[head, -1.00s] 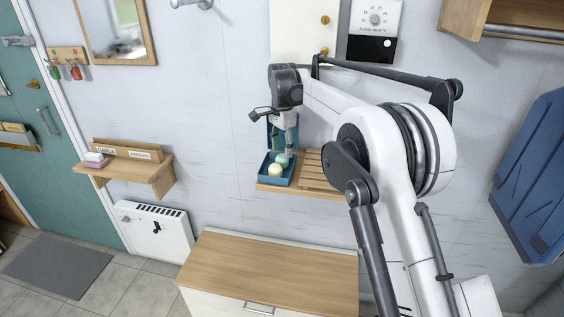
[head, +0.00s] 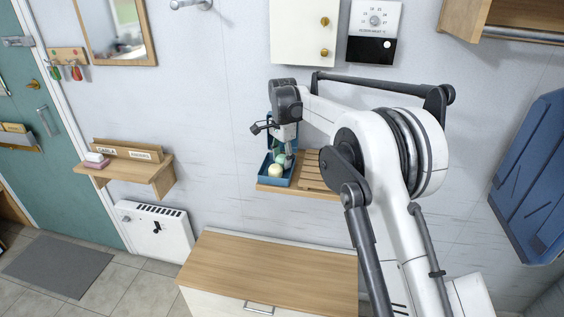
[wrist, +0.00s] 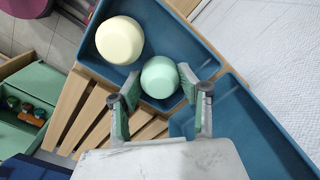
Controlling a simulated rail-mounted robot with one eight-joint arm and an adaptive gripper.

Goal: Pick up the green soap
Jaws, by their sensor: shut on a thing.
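The green soap (wrist: 160,77) is a rounded pale-green piece inside the blue box (wrist: 190,48). In the head view the soap (head: 281,159) is partly hidden by my gripper (head: 284,155). In the wrist view my gripper (wrist: 157,82) has one finger on each side of the soap and is shut on it. The soap still appears to be within the box; whether it touches the floor of the box cannot be told.
A cream soap (wrist: 120,40) lies in the same box, close beside the green one. The box stands on a slatted wooden shelf (head: 318,170) against the wall. Its blue lid stands open. A wooden-topped cabinet (head: 270,266) is below.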

